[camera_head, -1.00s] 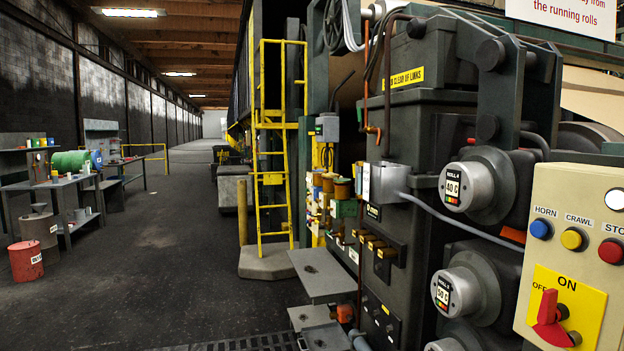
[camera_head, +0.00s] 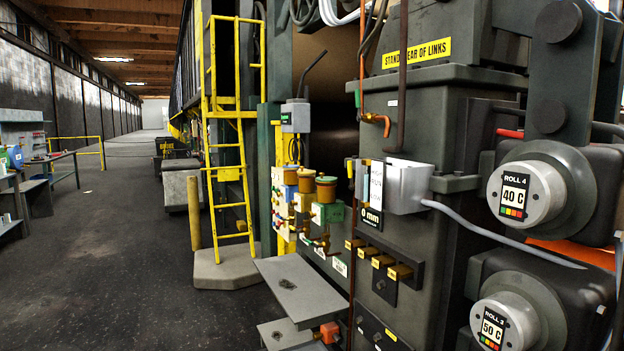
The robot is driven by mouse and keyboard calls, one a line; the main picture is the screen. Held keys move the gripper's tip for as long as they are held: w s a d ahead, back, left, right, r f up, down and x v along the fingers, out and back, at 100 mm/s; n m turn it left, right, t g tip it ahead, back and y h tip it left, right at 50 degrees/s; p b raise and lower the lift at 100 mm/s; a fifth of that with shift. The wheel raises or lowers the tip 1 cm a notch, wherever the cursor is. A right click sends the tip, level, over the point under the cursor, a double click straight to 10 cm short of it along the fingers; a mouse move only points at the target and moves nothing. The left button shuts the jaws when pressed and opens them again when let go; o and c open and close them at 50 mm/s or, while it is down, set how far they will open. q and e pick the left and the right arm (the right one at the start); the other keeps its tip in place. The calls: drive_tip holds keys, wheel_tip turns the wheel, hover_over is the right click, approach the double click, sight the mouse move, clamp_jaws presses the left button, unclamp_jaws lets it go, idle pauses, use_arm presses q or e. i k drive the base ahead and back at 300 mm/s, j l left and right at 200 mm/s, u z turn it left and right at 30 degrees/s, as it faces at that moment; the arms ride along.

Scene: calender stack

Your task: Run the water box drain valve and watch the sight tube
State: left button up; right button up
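A grey metal box (camera_head: 407,187) is fixed to the front of the dark machine housing, right of centre, with a grey hose running from it to the right. A narrow pale upright strip (camera_head: 376,186), possibly the sight tube, stands at its left side; no water level can be made out. A black plate below reads "0 mm" (camera_head: 371,217). Several small brass fittings with yellow tags (camera_head: 384,263) sit in a row lower down. I cannot tell which part is the drain valve. Neither of my grippers is in view.
A grey step platform (camera_head: 300,290) juts out low before the machine. A yellow ladder (camera_head: 230,150) stands on a concrete plinth (camera_head: 222,270). Roll dials (camera_head: 515,195) fill the right side. The aisle floor (camera_head: 110,250) at left is clear.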

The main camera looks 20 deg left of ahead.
sight(350, 169)
drive_tip(key=i+j, duration=0.15)
drive_tip(key=j, duration=0.2)
drive_tip(key=i+j, duration=0.2)
drive_tip(key=j, duration=0.15)
drive_tip(key=i+j, duration=0.15)
drive_tip(key=j, duration=0.15)
drive_tip(key=i+j, duration=0.15)
drive_tip(key=j, duration=0.2)
drive_tip(key=u, duration=0.05)
